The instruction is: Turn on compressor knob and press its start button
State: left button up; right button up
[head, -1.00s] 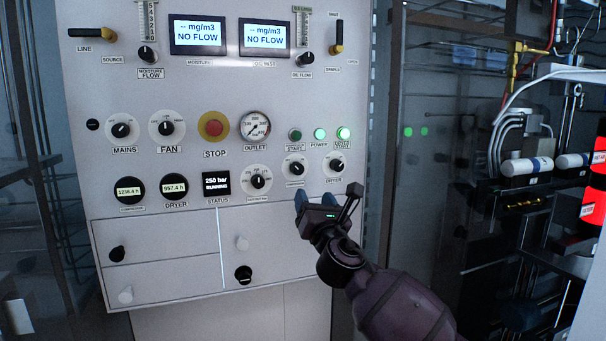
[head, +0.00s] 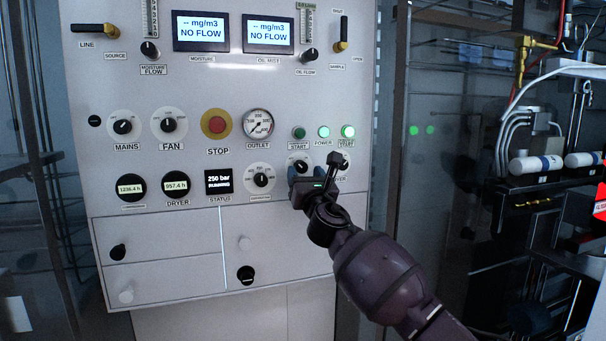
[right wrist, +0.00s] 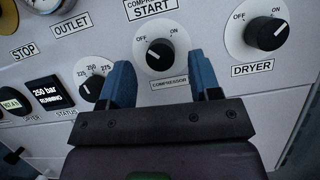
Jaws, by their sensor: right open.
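The compressor knob (right wrist: 159,55) is black on a round white plate marked OFF and ON. Its white mark appears to point up-left, toward OFF. My right gripper (right wrist: 163,85) is open, with one blue finger on each side and below the knob. I cannot tell whether they touch it. In the head view the right gripper (head: 318,174) covers part of the compressor knob (head: 299,165). The compressor start button (head: 299,132) is dark green and looks unlit, above the knob. Its label (right wrist: 152,7) shows at the top of the right wrist view. My left gripper is out of view.
The dryer knob (right wrist: 265,33) sits close to the right of the compressor knob. A selector knob (right wrist: 95,89) is to the left. The red stop button (head: 217,124) and the lit dryer start button (head: 348,131) are higher. The status screen (head: 218,182) reads 250 bar, RUNNING.

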aim_at(301, 167)
jog(key=shift+b+x, duration=0.3)
jog(key=shift+x, duration=0.75)
jog(key=c, duration=0.9)
